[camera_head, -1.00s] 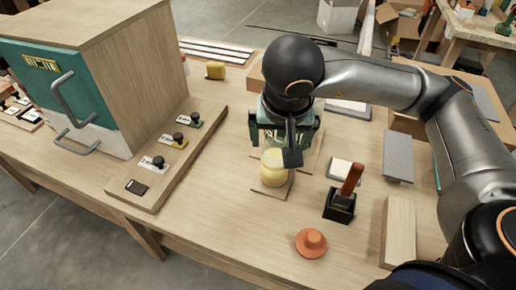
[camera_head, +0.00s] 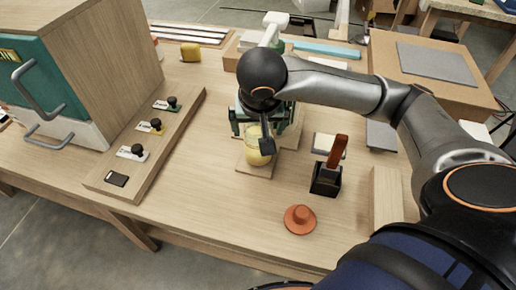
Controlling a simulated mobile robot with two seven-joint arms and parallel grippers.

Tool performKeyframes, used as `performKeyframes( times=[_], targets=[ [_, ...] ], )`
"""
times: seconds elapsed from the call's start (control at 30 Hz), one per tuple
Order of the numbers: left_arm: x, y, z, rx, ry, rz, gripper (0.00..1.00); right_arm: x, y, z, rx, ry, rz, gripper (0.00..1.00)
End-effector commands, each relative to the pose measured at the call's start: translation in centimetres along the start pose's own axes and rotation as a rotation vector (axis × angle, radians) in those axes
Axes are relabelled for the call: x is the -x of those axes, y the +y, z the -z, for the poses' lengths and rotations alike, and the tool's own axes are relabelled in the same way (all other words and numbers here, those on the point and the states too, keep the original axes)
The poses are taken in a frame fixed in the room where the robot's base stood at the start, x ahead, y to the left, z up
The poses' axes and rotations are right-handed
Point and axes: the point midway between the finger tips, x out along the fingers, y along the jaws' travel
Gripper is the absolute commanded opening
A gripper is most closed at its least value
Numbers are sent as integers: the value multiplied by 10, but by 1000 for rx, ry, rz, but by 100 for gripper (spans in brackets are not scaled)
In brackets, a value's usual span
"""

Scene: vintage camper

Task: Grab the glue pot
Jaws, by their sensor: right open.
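The glue pot (camera_head: 256,158) seems to be the clear jar with pale yellow contents, upright on a small square wooden board (camera_head: 257,174) near the middle of the workbench. My right gripper (camera_head: 257,136) is open and pointing down at the jar. One dark finger crosses in front of the jar's right side. The gripper hides the jar's top and back, so I cannot tell whether the fingers touch it. An orange knobbed lid-like disc (camera_head: 299,219) lies on the bench to the front right. My left gripper is not in view.
A black holder with a brown-red handle (camera_head: 326,179) stands right of the jar. A wooden block (camera_head: 386,196) lies farther right. A wooden panel with several knobs (camera_head: 145,150) and a teal-fronted cabinet (camera_head: 120,65) are on the left. Bench between panel and jar is clear.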

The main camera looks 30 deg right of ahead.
Motion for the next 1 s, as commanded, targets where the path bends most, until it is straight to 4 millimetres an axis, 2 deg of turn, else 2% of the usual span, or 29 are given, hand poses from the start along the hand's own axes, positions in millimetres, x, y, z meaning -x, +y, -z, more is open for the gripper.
performKeyframes(
  times=[0.27, 0.57, 1.0],
  targets=[
    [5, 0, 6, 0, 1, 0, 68, -36, 0, -3, 0, -3, -2, 100],
    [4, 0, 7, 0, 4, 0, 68, -40, 0, -2, 1, 0, -1, 99],
    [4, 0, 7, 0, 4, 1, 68, -39, 0, -2, 1, 0, -1, 49]
  ],
)
